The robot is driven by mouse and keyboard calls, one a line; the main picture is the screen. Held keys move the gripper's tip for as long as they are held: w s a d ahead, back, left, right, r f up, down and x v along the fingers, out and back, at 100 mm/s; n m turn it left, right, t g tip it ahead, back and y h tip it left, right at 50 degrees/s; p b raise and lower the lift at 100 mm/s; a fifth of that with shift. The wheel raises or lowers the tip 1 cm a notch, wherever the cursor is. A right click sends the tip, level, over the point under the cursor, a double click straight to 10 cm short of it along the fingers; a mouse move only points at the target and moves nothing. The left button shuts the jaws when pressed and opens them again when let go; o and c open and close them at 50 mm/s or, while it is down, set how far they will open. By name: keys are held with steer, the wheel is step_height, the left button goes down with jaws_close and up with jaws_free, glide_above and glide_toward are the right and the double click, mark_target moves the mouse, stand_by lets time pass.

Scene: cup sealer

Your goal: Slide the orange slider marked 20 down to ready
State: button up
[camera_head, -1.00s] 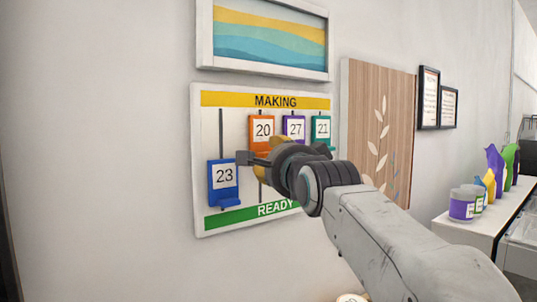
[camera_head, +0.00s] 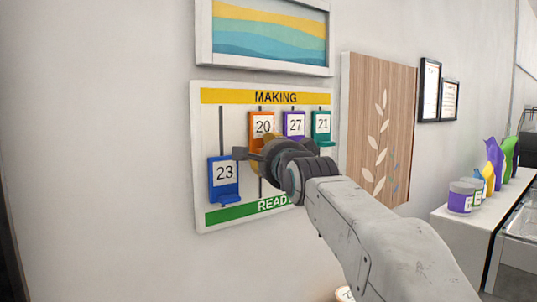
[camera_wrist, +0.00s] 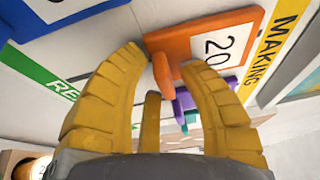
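The orange slider marked 20 (camera_head: 262,121) is near the top of its slot, under the yellow MAKING band (camera_head: 270,97) and above the green READY band (camera_head: 240,213). My gripper (camera_head: 263,146) is at its lower edge in the head view, partly hidden by my wrist. In the wrist view, the two yellow fingers (camera_wrist: 164,62) are open and spread, one on either side of the orange slider's (camera_wrist: 185,38) projecting tab. Whether a finger touches the tab I cannot tell.
A blue slider marked 23 (camera_head: 223,178) sits low at the left, near my gripper's side. Purple 27 (camera_head: 294,122) and teal 21 (camera_head: 321,123) are high on the right. A wooden panel (camera_head: 375,125) and a white counter with cups (camera_head: 460,200) lie farther right.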

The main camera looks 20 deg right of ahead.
mark_target(265, 191)
jaws_close()
step_height(265, 191, down, 10)
steer(key=b, duration=0.9)
steer(key=shift+r, duration=0.2)
steer(key=shift+o, duration=1.2)
jaws_free()
steer(key=shift+r, duration=0.1)
steer(key=s, duration=1.2)
